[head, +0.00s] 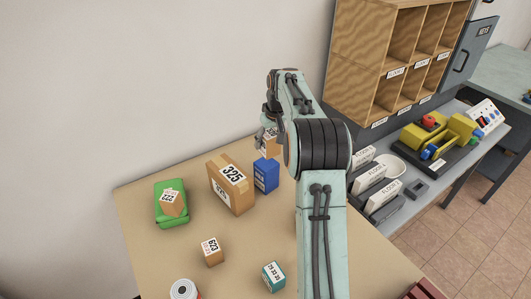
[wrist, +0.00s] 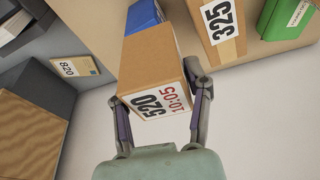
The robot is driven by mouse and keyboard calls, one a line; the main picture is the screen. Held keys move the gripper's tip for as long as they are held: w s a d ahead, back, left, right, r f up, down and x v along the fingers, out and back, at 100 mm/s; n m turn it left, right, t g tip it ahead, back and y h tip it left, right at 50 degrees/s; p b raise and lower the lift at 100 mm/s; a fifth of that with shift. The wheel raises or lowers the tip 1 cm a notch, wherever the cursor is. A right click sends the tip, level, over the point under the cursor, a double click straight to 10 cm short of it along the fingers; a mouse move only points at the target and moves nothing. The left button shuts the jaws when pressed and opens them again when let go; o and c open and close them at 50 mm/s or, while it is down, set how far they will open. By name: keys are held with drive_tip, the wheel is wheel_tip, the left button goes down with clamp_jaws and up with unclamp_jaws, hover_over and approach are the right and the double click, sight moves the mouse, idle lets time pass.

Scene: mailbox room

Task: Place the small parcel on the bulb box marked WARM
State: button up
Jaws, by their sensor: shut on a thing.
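My gripper (head: 268,130) is shut on a small brown parcel (head: 270,147). In the wrist view the gripper (wrist: 157,95) has a finger on each side of this parcel (wrist: 155,65), whose white label reads 520 and 10:05. The parcel appears over or close to a blue box (head: 266,176); the blue box also shows partly behind it in the wrist view (wrist: 143,15). I cannot tell whether they touch. The word WARM is not legible on any box, so I cannot tell which is the bulb box.
A larger brown box marked 325 (head: 231,187) stands just left of the blue box. A green item (head: 163,213) bears a small carton (head: 171,204). A small carton (head: 212,252) and a teal box (head: 273,276) stand nearer. Wooden pigeonholes (head: 352,68) rise at right.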

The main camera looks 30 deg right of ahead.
drive_tip(key=w+d+f, duration=0.1)
drive_tip(key=f, duration=0.1)
drive_tip(key=w+f, duration=0.2)
drive_tip(key=w+d+f, duration=0.1)
drive_tip(key=w+f, duration=0.1)
drive_tip(key=shift+w+d+f, duration=0.25)
drive_tip(key=shift+d, duration=0.1)
drive_tip(key=shift+f, duration=1.45)
drive_tip(key=shift+f, duration=0.1)
drive_tip(key=o, duration=1.2)
